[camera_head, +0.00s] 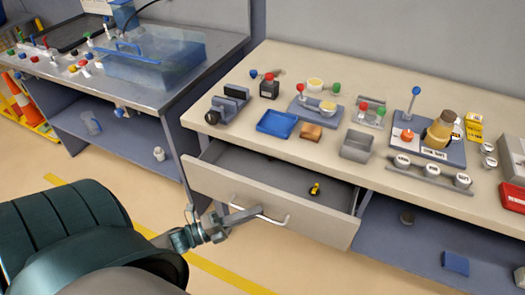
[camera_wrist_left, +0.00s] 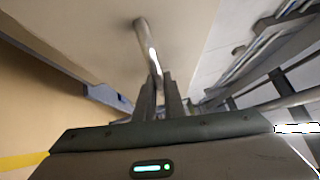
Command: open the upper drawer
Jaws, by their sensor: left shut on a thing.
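The upper drawer (camera_head: 320,223) under the beige worktop stands pulled out, its grey inside showing. A small yellow and black object (camera_head: 315,188) lies in it. The drawer's bar handle (camera_head: 279,220) runs across its front. My left gripper (camera_head: 257,211) is shut on the handle near its left part. In the left wrist view the handle (camera_wrist_left: 148,42) runs down between the fingers of the gripper (camera_wrist_left: 160,82). My right gripper does not show.
The beige worktop (camera_head: 375,88) holds a blue tray (camera_head: 277,123), a grey bin (camera_head: 357,145), an amber bottle (camera_head: 440,130) and several small parts. A blue block (camera_head: 455,263) lies on the open shelf at right. A metal bench (camera_head: 60,68) stands at left. Floor before the drawer is clear.

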